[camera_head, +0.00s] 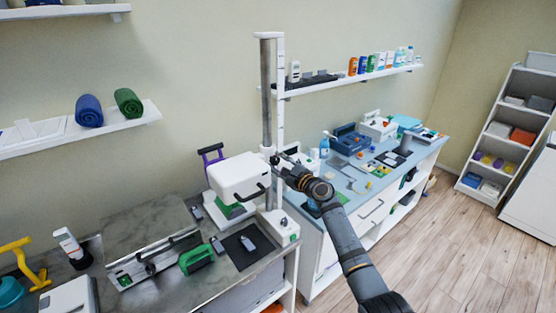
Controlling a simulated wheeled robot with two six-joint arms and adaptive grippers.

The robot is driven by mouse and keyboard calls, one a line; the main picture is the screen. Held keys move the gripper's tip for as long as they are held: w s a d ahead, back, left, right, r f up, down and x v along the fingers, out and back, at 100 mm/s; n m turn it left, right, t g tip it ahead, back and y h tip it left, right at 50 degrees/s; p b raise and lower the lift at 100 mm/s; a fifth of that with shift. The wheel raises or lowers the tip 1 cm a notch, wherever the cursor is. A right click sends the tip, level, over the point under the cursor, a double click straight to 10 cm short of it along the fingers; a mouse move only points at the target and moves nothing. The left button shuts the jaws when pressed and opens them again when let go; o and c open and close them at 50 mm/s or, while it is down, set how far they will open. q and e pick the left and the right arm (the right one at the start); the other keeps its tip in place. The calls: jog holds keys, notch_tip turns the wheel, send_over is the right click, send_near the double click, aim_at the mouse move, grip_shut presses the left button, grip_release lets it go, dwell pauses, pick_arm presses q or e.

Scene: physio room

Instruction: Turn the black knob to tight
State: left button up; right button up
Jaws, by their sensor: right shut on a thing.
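A white box-shaped head (236,175) is mounted on a tall grey column (267,95) on the counter. A small black knob (273,159) sits at the side of the column, level with the head. My right gripper (281,164) reaches in from the lower right, and its fingers are shut at the knob. The fingers hide much of the knob, so its turn position and any marking cannot be read. My left gripper is not in view.
A black handle (254,194) sticks out from the head below my gripper. A blue-topped bench (345,195) with several small items stands on the right. The wooden floor (450,255) is clear.

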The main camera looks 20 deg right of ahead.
jog(key=shift+m+p, duration=0.4)
jog(key=shift+m, duration=0.5)
jog(key=shift+f, duration=0.1)
jog(key=o, duration=1.2)
jog(key=shift+c, duration=0.2)
jog(key=shift+s, duration=0.1)
jog(key=v, duration=1.2)
